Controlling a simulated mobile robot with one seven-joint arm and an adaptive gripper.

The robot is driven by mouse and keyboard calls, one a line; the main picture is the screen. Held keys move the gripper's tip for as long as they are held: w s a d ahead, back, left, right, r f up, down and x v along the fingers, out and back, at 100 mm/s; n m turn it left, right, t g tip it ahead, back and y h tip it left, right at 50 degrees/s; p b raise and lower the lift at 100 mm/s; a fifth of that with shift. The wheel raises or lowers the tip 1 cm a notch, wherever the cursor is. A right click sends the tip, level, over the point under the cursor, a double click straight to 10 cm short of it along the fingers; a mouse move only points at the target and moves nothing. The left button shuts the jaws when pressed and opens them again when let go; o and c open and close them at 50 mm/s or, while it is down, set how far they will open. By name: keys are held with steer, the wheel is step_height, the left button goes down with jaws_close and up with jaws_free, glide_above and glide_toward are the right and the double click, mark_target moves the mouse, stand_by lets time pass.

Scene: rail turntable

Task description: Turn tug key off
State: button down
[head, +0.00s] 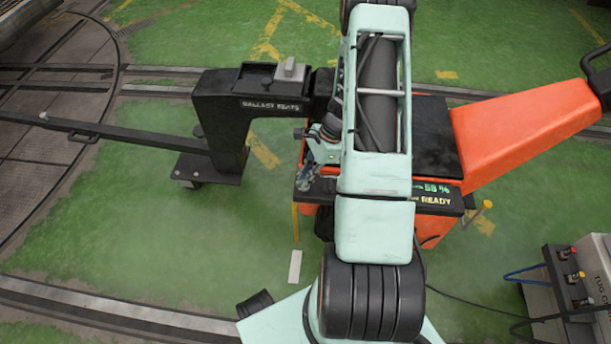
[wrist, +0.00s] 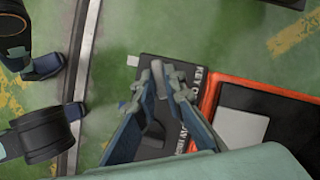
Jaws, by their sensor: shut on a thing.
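The orange tug (head: 525,125) stands right of centre in the head view. Its dark control panel (head: 452,205) has a lit display reading "READY" and a percentage. In the wrist view the dark panel (wrist: 200,78) carries white lettering that includes "KEY". My gripper (head: 306,176) is down at the left end of the panel, partly behind my arm. In the wrist view my gripper (wrist: 166,82) has its fingertips close together over the panel, shut on the tug key.
A black ballast cart (head: 222,115) with a long drawbar (head: 110,133) stands to the left. A grey box with coloured buttons (head: 570,280) and cables is at the lower right. Rails (head: 100,318) cross the green floor. Open floor lies at lower left.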

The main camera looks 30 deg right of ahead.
steer(key=n, duration=0.2)
steer(key=n+g, duration=0.1)
steer(key=n, duration=0.1)
steer(key=n+g, duration=0.1)
steer(key=n, duration=0.1)
steer(key=shift+w, duration=0.25)
steer(key=n+g+h, duration=0.1)
steer(key=n, duration=0.2)
steer(key=n+g, duration=0.1)
steer(key=n, duration=0.2)
steer(key=shift+a+n+h, duration=0.15)
steer(key=shift+n+h, duration=0.15)
steer(key=shift+h, duration=0.1)
steer(key=c, duration=2)
jaws_free()
steer(key=shift+w, duration=0.1)
steer(key=v, duration=1.2)
steer(key=shift+w+a, duration=0.1)
